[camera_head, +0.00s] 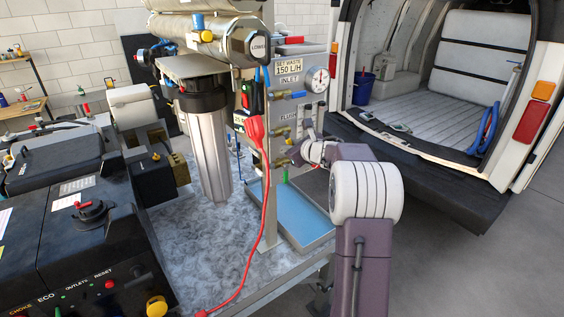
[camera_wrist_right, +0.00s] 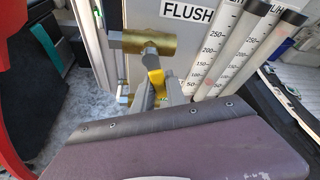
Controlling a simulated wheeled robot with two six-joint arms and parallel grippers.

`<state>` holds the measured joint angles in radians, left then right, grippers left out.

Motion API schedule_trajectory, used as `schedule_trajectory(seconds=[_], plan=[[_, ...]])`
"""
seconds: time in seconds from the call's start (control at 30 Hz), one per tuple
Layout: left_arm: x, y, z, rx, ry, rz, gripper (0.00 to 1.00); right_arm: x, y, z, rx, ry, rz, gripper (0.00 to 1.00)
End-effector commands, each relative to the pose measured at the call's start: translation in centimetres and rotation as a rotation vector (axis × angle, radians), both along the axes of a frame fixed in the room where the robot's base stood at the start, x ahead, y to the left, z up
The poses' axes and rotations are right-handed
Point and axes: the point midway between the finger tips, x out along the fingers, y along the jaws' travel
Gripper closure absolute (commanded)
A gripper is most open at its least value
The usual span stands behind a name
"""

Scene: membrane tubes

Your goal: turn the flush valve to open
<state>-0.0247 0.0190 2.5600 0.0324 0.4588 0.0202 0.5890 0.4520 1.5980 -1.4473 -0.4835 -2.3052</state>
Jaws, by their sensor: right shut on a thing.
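The flush valve has a brass body (camera_wrist_right: 148,42) in the right wrist view, below and left of the FLUSH label (camera_wrist_right: 188,12). Its yellow handle (camera_wrist_right: 156,80) points down toward the camera. My right gripper (camera_wrist_right: 154,92) is shut on the yellow handle, with grey fingers on both sides of it. In the head view my right gripper (camera_head: 294,156) is at the panel's lower right, just below the FLUSH label (camera_head: 288,117). The arm and wrist partly hide the valve there. My left gripper is not in view.
A red cable (camera_head: 266,200) hangs left of the panel (camera_head: 282,130). A blue tray (camera_head: 287,212) lies below it. A pressure gauge (camera_head: 318,79) and flow tubes (camera_wrist_right: 230,50) are close by on the right. A steel filter housing (camera_head: 207,150) stands left. The van (camera_head: 440,170) is behind.

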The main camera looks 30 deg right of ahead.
Motion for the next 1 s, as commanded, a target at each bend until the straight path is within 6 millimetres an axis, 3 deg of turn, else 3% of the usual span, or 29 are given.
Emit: schedule_trajectory(seconds=[0.03,0.3,1.0], plan=[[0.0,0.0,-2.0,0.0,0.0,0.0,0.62,0.1,-0.4,-0.7,-0.044,-0.012,0.001,1.0],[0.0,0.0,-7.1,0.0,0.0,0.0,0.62,0.1,-1.8,0.0,-0.301,-0.03,0.003,1.0],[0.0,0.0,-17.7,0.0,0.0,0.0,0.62,0.2,-3.4,2.8,-0.939,-0.078,-0.001,1.0]])
